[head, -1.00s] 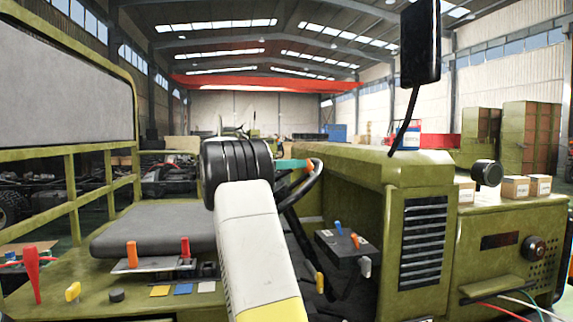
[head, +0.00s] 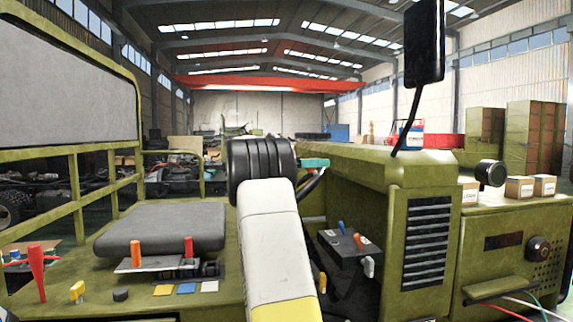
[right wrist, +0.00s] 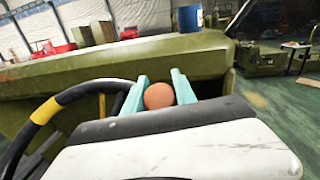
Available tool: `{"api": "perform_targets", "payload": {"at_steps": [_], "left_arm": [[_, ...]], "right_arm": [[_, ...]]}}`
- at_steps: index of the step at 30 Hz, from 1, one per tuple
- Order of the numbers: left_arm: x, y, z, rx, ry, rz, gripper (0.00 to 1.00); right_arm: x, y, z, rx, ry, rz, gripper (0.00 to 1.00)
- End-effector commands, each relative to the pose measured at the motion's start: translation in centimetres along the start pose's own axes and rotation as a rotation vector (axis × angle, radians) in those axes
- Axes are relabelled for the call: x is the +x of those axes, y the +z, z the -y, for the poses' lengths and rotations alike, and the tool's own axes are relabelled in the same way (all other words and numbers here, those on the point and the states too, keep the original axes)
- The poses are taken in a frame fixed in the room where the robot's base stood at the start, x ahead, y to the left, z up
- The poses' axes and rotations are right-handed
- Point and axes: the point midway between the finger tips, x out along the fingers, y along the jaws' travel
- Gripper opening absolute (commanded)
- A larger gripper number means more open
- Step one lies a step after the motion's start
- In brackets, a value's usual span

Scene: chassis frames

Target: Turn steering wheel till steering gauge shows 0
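The steering wheel is mostly hidden behind my right arm in the head view; a dark piece of its rim (head: 312,184) shows beside the wrist. In the right wrist view the black wheel rim (right wrist: 82,92) has a yellow band and curves in from the left. A round orange knob (right wrist: 159,96) sits between the teal fingers of my right gripper (right wrist: 161,88), which appear closed on its sides. In the head view a teal finger of this gripper (head: 314,163) shows right of the black wrist. I cannot make out a steering gauge.
A grey seat (head: 160,228) and a panel with red, orange and yellow levers lie left of my arm. A dark box with small levers (head: 346,247) stands right of it. The green hood (head: 385,165) and a mirror (head: 424,42) are at the right.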

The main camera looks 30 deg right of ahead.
Motion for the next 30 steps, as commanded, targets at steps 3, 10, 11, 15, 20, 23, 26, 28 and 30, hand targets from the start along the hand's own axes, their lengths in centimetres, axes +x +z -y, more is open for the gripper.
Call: {"api": "perform_targets", "payload": {"at_steps": [3,10,11,15,20,23,26,28,30], "left_arm": [[0.00,0.00,0.00,0.000,0.000,0.000,0.54],[0.00,0.00,0.00,0.000,0.000,0.000,0.54],[0.00,0.00,0.00,0.000,0.000,0.000,0.54],[0.00,0.00,0.00,0.000,0.000,0.000,0.54],[0.00,0.00,0.00,0.000,0.000,0.000,0.54],[0.00,0.00,0.00,0.000,0.000,0.000,0.54],[0.00,0.00,0.00,0.000,0.000,0.000,0.54],[0.00,0.00,0.00,0.000,0.000,0.000,0.54],[0.00,0.00,0.00,0.000,0.000,0.000,0.54]], "right_arm": [[-0.02,0.00,-0.01,0.000,0.000,0.000,0.00],[-0.03,-0.01,-0.02,0.000,0.001,0.000,0.00],[-0.03,-0.01,-0.02,0.000,0.001,0.000,0.00],[-0.04,-0.01,-0.02,0.000,0.001,0.000,0.00],[-0.04,-0.02,-0.03,0.000,0.001,0.000,0.00],[-0.05,-0.02,-0.03,0.000,0.001,-0.001,0.00],[-0.05,-0.02,-0.03,0.000,0.001,-0.001,0.00],[-0.05,-0.02,-0.03,0.000,0.001,-0.001,0.00],[-0.06,-0.02,-0.04,0.000,0.001,-0.001,0.00]]}}
